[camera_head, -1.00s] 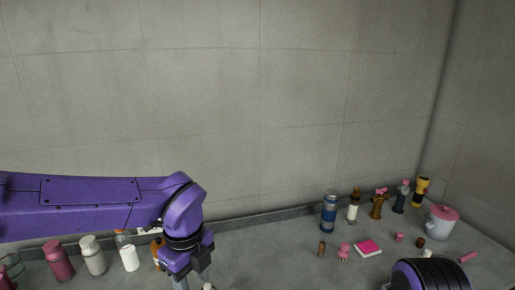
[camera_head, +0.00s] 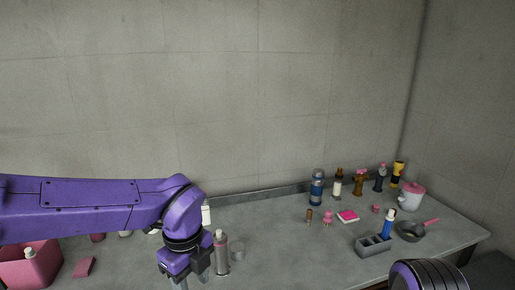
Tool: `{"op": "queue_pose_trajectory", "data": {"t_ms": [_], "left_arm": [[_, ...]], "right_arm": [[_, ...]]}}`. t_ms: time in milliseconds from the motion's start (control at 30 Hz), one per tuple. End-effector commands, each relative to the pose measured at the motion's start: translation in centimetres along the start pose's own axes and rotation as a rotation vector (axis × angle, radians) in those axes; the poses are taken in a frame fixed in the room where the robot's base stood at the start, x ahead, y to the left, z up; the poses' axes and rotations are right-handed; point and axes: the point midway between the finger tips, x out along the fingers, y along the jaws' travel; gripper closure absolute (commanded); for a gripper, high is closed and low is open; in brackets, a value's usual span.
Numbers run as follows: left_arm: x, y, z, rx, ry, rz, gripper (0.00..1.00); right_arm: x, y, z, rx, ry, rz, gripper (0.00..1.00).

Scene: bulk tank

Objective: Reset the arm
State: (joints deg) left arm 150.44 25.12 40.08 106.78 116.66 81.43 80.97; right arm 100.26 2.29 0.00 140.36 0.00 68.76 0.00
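My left arm, purple and black, reaches in from the left in the head view. My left gripper (camera_head: 190,283) points down over the counter at the bottom edge. Its fingers are cut off by the frame, so what lies between them is hidden.
A grey counter (camera_head: 290,240) runs along the wall. A pink bin (camera_head: 30,268) is at the left. At the right stand a blue jar (camera_head: 317,187), several bottles, a white pot with pink lid (camera_head: 411,196), a pan (camera_head: 410,232) and a grey divided holder (camera_head: 372,246). The middle is fairly clear.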

Motion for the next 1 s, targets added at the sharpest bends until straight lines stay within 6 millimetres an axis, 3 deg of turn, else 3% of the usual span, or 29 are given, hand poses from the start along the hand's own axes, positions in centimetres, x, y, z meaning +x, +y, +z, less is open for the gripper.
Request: {"op": "queue_pose_trajectory", "data": {"t_ms": [167,333,533,633,767,867,933,1000], "left_arm": [[0.0,-0.2,0.1,0.104,-0.011,-0.008,0.54],[0.3,-0.7,1.7,0.309,-0.113,-0.021,0.54],[1.6,-0.6,5.4,0.632,-0.323,0.031,0.54],[3.6,-0.2,7.7,0.847,-0.445,0.117,0.54],[7.9,0.8,10.7,1.205,-0.588,0.306,0.54],[13.2,2.2,12.5,1.6,-0.666,0.527,0.54],[18.7,4.1,12.8,1.972,-0.676,0.716,0.54],[24.7,6.9,11.9,2.373,-0.634,0.876,0.54]], "right_arm": [[0.0,0.0,0.0,0.0,0.0,0.0,0.5],[0.0,0.0,0.0,0.0,0.0,0.0,0.5],[0.0,0.0,0.0,0.0,0.0,0.0,0.5],[0.3,0.0,0.1,0.0,0.0,0.0,0.5],[0.8,-0.1,0.4,0.0,0.0,0.0,0.5],[1.6,-0.1,0.7,0.0,0.0,0.0,0.5],[2.5,-0.2,1.0,0.0,0.0,0.0,0.5],[3.4,-0.3,1.4,0.0,0.0,0.0,0.5]]}}
